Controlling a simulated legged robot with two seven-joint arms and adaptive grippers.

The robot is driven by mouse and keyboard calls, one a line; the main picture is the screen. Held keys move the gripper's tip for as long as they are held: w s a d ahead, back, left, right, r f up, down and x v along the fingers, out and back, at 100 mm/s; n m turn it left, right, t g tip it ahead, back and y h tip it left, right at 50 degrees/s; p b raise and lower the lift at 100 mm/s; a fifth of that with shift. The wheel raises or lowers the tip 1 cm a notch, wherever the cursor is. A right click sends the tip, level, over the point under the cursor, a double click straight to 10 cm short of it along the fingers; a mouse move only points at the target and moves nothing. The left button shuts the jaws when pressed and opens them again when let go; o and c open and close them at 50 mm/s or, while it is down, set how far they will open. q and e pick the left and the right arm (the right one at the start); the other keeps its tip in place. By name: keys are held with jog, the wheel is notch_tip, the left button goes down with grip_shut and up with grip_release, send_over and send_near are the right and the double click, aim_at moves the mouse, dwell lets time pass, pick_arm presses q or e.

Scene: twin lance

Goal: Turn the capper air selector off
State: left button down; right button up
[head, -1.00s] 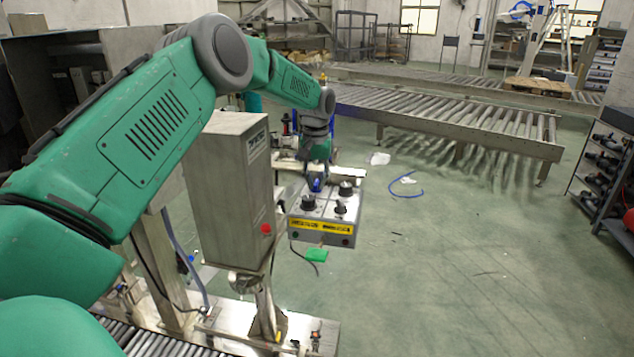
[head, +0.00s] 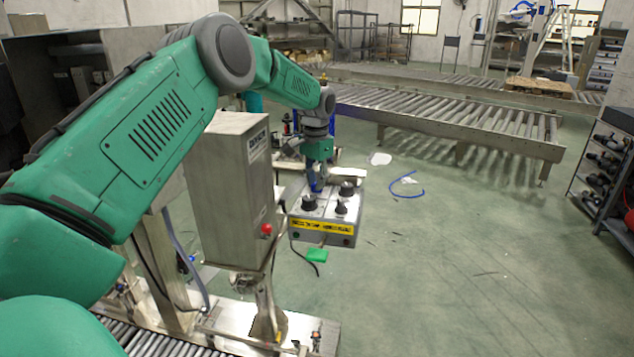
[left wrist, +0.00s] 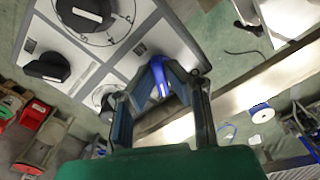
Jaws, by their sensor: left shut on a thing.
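A grey control box (head: 323,229) with a yellow label strip hangs on the stand at mid-frame in the head view. Its top carries several dark knobs, one of them at the front left (head: 309,202). In the left wrist view, the panel (left wrist: 150,30) shows black knobs, such as the one at the left (left wrist: 48,68), and a blue selector handle (left wrist: 157,68) near its lower edge. My left gripper (left wrist: 160,84) is shut on the blue handle from both sides. In the head view, the left gripper (head: 316,178) points down at the box's back left. The small labels are unreadable. My right gripper is not in view.
A tall grey cabinet (head: 230,180) with a red button stands just left of the box. A roller conveyor (head: 450,115) runs behind. A shelf rack (head: 600,165) stands at the right. The green floor right of the box is mostly open.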

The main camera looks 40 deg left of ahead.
pick_arm(q)
jog(key=shift+s+f, duration=0.2)
jog(key=shift+f, duration=0.15)
jog(key=c, duration=1.7)
grip_release()
jog(key=shift+o, duration=0.4)
jog(key=shift+w+a, duration=0.1)
jog(key=shift+w, duration=0.05)
jog(key=shift+r, duration=0.15)
jog(key=shift+r, duration=0.25)
notch_tip(320, 180, up, 11)
jog(key=shift+w+a, duration=0.15)
jog(key=shift+w, duration=0.05)
